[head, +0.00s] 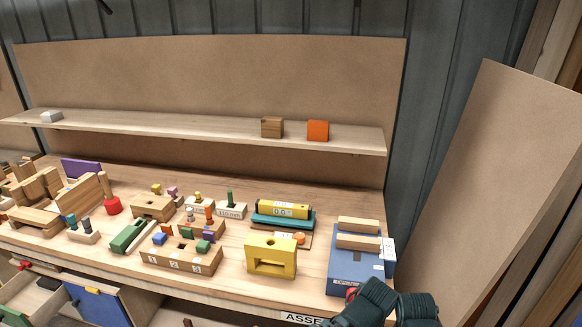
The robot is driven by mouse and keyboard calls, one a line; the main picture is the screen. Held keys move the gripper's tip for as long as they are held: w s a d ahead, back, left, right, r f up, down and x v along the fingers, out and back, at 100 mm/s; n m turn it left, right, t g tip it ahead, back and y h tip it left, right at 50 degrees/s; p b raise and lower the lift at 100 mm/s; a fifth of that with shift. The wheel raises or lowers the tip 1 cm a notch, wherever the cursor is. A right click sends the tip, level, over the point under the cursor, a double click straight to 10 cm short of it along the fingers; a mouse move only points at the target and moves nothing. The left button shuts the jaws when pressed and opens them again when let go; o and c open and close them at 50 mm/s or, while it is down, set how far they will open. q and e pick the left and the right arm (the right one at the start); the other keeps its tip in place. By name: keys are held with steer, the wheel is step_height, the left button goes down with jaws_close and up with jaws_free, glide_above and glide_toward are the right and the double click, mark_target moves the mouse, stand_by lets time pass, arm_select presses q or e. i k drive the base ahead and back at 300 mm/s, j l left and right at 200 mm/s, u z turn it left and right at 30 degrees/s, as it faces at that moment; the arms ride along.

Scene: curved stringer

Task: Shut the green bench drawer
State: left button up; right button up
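An open drawer with a pale green wall (14,316) juts out from under the bench at the bottom left corner. Its front is cut off by the picture's edge. A dark object (48,283) shows at its right rear. I cannot see its handle.
A blue panel (98,308) with a yellow piece stands out right beside the drawer. A red handle (24,265) shows under the bench edge. The workbench (215,285) holds several wooden parts and a blue box (350,268).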

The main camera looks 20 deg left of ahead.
mark_target(23, 304)
steer(key=u, duration=2.9)
steer(key=i+j+z, duration=0.1)
steer(key=i, duration=0.35)
steer(key=i+j+z, duration=0.15)
steer(key=i, duration=0.3)
steer(key=i+j+z, duration=0.1)
steer(key=i, duration=0.35)
steer(key=i+j+z, duration=0.1)
steer(key=i+j, duration=0.15)
steer(key=i, duration=0.2)
steer(key=i+j+z, duration=0.15)
steer(key=i+j, duration=0.15)
steer(key=i, duration=0.15)
